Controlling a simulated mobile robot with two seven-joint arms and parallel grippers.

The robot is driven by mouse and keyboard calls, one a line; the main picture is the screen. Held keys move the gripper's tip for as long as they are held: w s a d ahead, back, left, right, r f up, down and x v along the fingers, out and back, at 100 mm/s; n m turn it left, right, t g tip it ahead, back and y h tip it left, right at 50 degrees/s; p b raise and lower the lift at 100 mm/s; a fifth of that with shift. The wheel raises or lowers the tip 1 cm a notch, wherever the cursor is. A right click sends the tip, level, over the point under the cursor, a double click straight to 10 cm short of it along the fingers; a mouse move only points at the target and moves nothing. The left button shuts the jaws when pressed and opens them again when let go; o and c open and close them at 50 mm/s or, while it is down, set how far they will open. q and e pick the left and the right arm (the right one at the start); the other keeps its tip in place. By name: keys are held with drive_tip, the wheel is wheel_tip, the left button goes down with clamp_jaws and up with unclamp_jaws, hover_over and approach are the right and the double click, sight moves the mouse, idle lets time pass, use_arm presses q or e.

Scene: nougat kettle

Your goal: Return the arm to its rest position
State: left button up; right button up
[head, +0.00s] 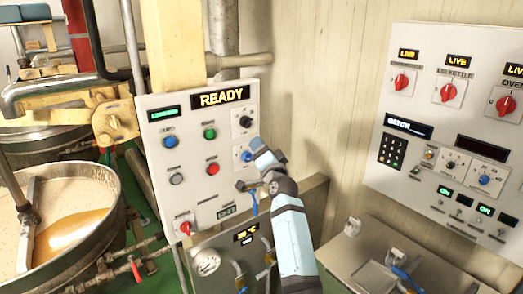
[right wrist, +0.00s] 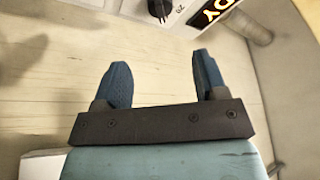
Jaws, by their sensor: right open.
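My right arm, with light blue and dark grey links, rises from the bottom middle of the head view. Its right gripper (head: 247,187) is in front of the lower right part of the READY control panel (head: 190,203) and hides some of it. In the right wrist view the right gripper (right wrist: 162,78) has its two blue fingers wide apart with nothing between them. A dark knob on a white panel (right wrist: 183,12) shows beyond the fingertips. Whether the gripper touches the panel cannot be told. My left gripper is not in view.
A kettle (head: 112,185) with pale contents and a stirring arm stands at left among pipes. A second panel (head: 440,50) with red knobs hangs at right. Lower boxes with a gauge (head: 206,262) and hoses stand below. Bare wall (head: 325,100) lies between the panels.

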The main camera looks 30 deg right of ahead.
drive_tip(key=s+a+f+n+g+y, duration=0.1)
drive_tip(key=s+a+f+n, duration=0.2)
drive_tip(key=s+f, duration=0.35)
drive_tip(key=s+a+f+n+g+y, duration=0.2)
drive_tip(key=s+a+f+n, duration=0.1)
drive_tip(key=f, duration=0.6)
drive_tip(key=s+a+f+n+g+y, duration=0.1)
drive_tip(key=s+a+f+n, duration=0.2)
drive_tip(key=s+f, duration=0.3)
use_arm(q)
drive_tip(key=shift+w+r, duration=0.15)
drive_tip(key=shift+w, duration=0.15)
use_arm(e)
drive_tip(key=s+a+f+n+g+y, duration=0.1)
drive_tip(key=s+a+f, duration=0.3)
drive_tip(key=s, duration=0.4)
drive_tip(key=s+a+f+n+g+y, duration=0.1)
drive_tip(key=s+a+f+n+g, duration=0.1)
drive_tip(key=s+f, duration=0.5)
drive_tip(key=s+a+f+n+g+y, duration=0.1)
drive_tip(key=s+a+f+n, duration=0.3)
drive_tip(key=s, duration=0.5)
drive_tip(key=shift+s+a+f+g+y, duration=0.35)
drive_tip(key=shift+a+f+g, duration=0.25)
drive_tip(key=shift+a+f, duration=0.3)
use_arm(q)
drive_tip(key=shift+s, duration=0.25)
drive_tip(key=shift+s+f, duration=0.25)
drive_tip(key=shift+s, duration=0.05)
